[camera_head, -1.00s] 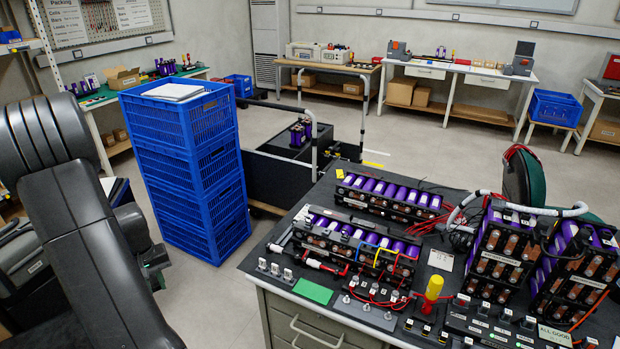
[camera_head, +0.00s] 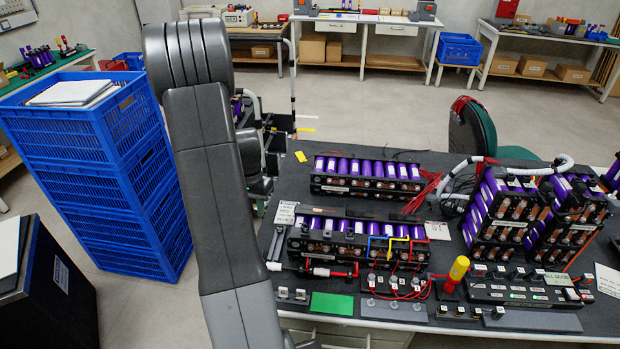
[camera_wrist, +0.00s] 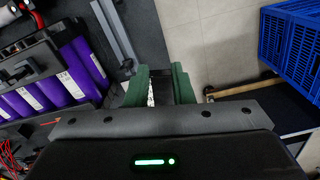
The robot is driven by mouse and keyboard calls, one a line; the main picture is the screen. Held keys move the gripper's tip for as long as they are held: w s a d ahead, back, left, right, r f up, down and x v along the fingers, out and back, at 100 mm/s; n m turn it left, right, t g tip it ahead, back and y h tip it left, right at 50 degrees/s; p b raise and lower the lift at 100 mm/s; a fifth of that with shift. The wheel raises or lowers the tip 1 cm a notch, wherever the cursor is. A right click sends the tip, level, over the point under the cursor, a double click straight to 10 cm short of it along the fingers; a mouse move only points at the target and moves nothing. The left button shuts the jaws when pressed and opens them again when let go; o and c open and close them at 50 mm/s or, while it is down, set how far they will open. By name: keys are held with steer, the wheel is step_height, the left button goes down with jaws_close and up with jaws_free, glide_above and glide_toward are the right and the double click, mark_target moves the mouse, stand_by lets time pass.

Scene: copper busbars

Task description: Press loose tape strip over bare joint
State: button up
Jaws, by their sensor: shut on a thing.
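My gripper (camera_wrist: 160,82) shows in the wrist view with two green fingers close together. Something thin and pale (camera_wrist: 151,96) shows between them; I cannot tell what it is. In the head view my gripper is hidden behind or below my arm. The front battery pack (camera_head: 335,243) has purple cells and blue, yellow and red leads on top, and lies on the dark bench top. A pack with purple cells (camera_wrist: 62,80) is left of my fingers in the wrist view, apart from them. I cannot make out the tape strip or the bare joint.
A second pack (camera_head: 366,177) lies behind, with upright packs (camera_head: 497,222) at right. Stacked blue crates (camera_head: 100,170) stand on the floor at left, beyond my arm.

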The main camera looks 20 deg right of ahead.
mark_target(304, 209)
steer(key=d+r+m+p, duration=0.1)
steer(key=d+r+m, duration=0.1)
steer(key=d+m, duration=0.2)
steer(key=s+d+r+m+p, duration=0.1)
steer(key=d+r+m, duration=0.1)
steer(key=d+m, duration=0.2)
steer(key=d+r+m+p, duration=0.1)
steer(key=d+r+m, duration=0.1)
steer(key=d+m, duration=0.3)
steer(key=shift+s+r+m, duration=0.4)
steer(key=shift+m, duration=0.9)
steer(key=shift+s+d+f+b, duration=0.1)
steer(key=shift+d+f+b, duration=0.1)
steer(key=shift+f+b, duration=1.1)
steer(key=shift+d+f+b, duration=0.2)
steer(key=shift+f+b, duration=0.5)
steer(key=shift+f, duration=1.15)
steer(key=shift+f+b, duration=0.3)
steer(key=shift+f, duration=0.05)
steer(key=o, duration=0.8)
step_height(304, 209, up, 14)
steer(key=shift+f, duration=0.1)
